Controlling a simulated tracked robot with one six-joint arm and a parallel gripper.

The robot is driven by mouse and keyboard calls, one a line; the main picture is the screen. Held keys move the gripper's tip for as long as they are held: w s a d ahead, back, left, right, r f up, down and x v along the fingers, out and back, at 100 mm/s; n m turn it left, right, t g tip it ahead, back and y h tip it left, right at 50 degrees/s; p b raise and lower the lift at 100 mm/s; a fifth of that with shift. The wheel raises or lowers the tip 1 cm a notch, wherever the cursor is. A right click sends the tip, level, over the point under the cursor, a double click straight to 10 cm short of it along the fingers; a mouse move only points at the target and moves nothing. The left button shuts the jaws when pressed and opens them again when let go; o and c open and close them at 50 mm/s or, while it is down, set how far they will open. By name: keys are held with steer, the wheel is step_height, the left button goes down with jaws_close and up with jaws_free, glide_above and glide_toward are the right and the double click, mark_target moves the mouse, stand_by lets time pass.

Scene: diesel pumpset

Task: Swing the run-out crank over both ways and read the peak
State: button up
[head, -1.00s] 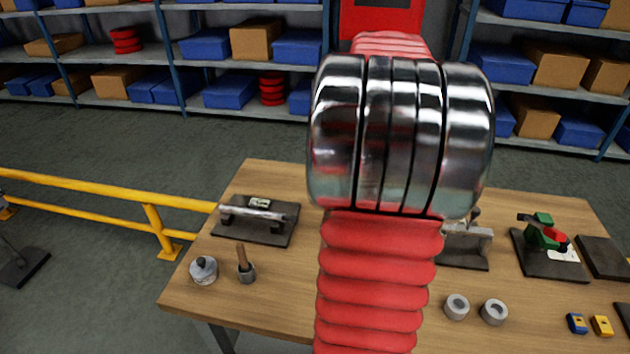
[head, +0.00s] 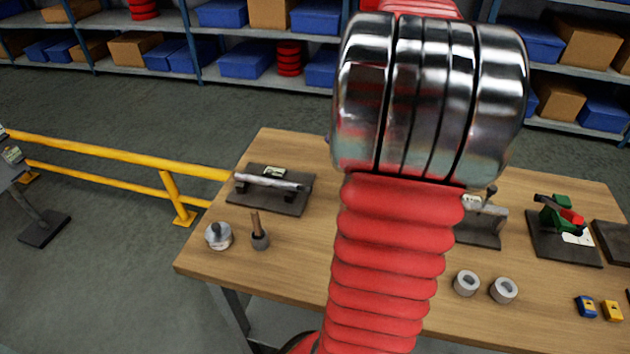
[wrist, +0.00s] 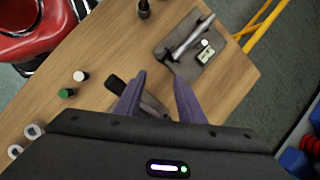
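A fixture with a silver shaft (head: 272,182) lying across dark supports on a dark base plate (head: 285,204) stands at the table's back left. A small pale readout unit is beside the shaft; its figures are too small to read. The fixture also shows in the wrist view (wrist: 192,38), ahead of the fingers. I cannot tell for sure which part is the crank. My gripper (wrist: 160,84) is open and empty, its two purple fingers apart above the table. A grey bracket with a dark lever (wrist: 150,104) shows below and between the fingers; no contact is visible.
My arm hides the middle of the wooden table (head: 300,265). A grey bracket (head: 482,228) and a green-and-red device (head: 562,215) stand right. A yellow rail (head: 120,155) runs left.

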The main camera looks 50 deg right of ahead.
steer(key=n, duration=2.8)
steer(key=shift+s, duration=0.1)
steer(key=x, duration=1.4)
steer(key=shift+r, duration=0.1)
steer(key=shift+c, duration=0.4)
jaws_close()
